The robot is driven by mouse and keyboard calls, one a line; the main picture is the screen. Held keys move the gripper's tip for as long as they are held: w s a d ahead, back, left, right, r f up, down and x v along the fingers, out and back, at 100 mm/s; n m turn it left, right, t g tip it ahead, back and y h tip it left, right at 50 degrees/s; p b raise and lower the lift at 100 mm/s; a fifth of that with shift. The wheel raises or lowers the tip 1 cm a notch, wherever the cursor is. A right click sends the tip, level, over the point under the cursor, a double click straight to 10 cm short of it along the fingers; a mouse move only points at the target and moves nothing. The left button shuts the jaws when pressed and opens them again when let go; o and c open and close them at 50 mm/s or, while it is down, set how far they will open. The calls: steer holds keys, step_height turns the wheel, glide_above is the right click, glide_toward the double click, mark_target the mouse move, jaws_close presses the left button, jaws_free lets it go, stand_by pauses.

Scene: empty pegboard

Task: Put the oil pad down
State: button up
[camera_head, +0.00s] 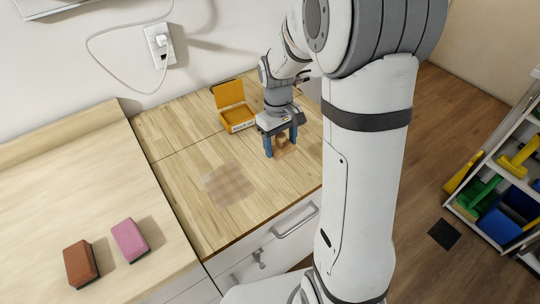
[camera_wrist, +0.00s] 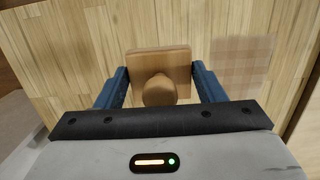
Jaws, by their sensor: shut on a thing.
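The oil pad seems to be a small light-brown wooden block with a round knob on top. In the wrist view the oil pad (camera_wrist: 178,61) lies between the two blue fingers, its knob towards the camera. My gripper (camera_wrist: 160,78) is shut on it. In the head view my gripper (camera_head: 281,145) points down over the wooden counter, with the oil pad (camera_head: 285,151) low between its fingers. I cannot tell whether the pad touches the counter. The fingers partly hide the pad.
A darker square patch (camera_head: 229,185) marks the counter (camera_head: 185,150), left of my gripper. An open orange box (camera_head: 237,115) stands behind. A brown block (camera_head: 80,264) and a pink block (camera_head: 130,240) lie on the left worktop. Shelves with coloured items (camera_head: 505,185) stand at right.

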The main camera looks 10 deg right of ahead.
steer(key=shift+w+f, duration=0.15)
steer(key=shift+w, duration=0.2)
steer(key=p, duration=0.1)
glide_above(279, 172)
steer(key=f, duration=0.5)
steer(key=shift+w+a+f, duration=0.1)
steer(key=shift+w+f, duration=0.15)
steer(key=shift+f, duration=0.1)
steer(key=shift+s+f+p, duration=0.1)
steer(key=shift+f+p, duration=0.2)
steer(key=shift+f, duration=1.7)
steer(key=shift+f, duration=0.15)
steer(key=o, duration=1)
steer(key=shift+c, duration=0.2)
